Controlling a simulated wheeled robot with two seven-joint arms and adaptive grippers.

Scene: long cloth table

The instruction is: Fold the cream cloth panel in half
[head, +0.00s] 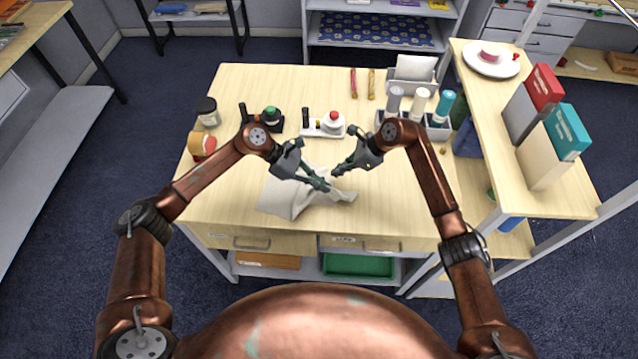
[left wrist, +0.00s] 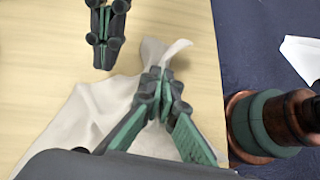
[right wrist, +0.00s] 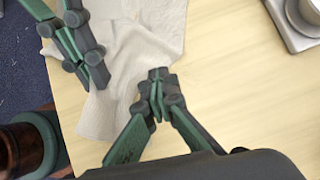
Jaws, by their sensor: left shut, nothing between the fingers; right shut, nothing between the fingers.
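The cream cloth panel (head: 283,197) lies rumpled on the table near its front edge, with a narrow end reaching to the right past my left gripper. It also shows in the left wrist view (left wrist: 82,118) and the right wrist view (right wrist: 145,40). My left gripper (head: 326,187) is shut and empty over the cloth and hides part of it; whether it touches the cloth I cannot tell. My right gripper (head: 338,173) is shut and empty, just behind and right of the left one. In the right wrist view its fingertips (right wrist: 157,76) are beside the cloth's edge.
A white tray (head: 322,132) with a red-topped item, a bottle caddy (head: 438,131) and a black item with a green knob (head: 270,117) stand along the back. A jar (head: 208,114) and a tape dispenser (head: 201,146) are at the left. The right front tabletop is clear.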

